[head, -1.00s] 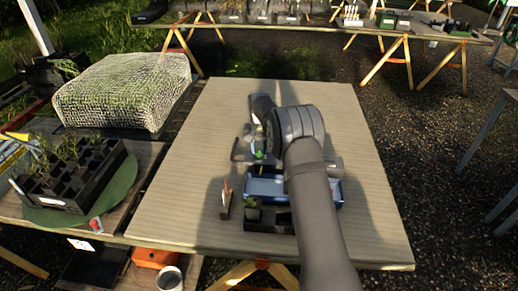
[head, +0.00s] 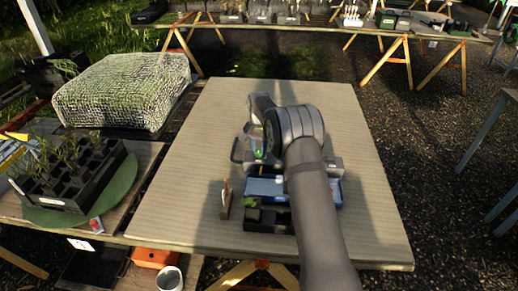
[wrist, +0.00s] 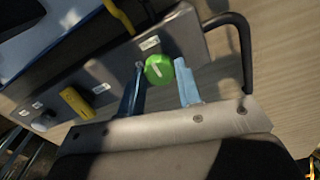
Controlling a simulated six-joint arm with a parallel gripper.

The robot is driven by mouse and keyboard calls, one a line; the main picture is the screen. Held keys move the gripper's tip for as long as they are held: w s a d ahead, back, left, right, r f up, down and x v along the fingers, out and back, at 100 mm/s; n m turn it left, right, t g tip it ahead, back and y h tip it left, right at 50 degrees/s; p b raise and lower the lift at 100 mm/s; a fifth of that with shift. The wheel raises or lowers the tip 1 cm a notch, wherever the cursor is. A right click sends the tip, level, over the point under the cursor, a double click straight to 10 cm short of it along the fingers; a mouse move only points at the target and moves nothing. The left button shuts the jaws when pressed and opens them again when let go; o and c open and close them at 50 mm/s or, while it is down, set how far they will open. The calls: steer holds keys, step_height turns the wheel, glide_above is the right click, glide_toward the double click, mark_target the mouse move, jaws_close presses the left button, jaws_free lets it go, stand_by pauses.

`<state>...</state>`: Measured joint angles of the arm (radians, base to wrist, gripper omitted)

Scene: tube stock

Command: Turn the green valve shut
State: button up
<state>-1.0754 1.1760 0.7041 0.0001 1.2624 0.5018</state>
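The green valve (wrist: 159,70) is a round knob with a pale line across its face, on a grey panel in the wrist view. My gripper (wrist: 160,66) is open, with one blue finger on each side of the knob. The left finger is close to the knob's edge; a small gap shows on the right. I cannot tell whether either finger touches it. In the head view a small green spot of the valve (head: 258,154) shows beside my arm, which hides most of the panel.
A yellow handle (wrist: 75,103) sits on the same panel, left of the green valve, with white labels nearby. A black bar handle (wrist: 243,45) curves at the panel's right end. A blue box (head: 265,188) and a small upright holder (head: 226,204) stand on the table (head: 180,200).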

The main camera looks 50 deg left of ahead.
mark_target(259, 151)
steer(key=o, duration=0.3)
steer(key=shift+o, duration=0.2)
steer(key=shift+r, duration=0.1)
step_height(259, 151, up, 17)
steer(key=shift+r, duration=0.15)
step_height(259, 151, down, 18)
steer(key=shift+r, duration=0.2)
stand_by(0.6)
steer(key=shift+r, duration=0.1)
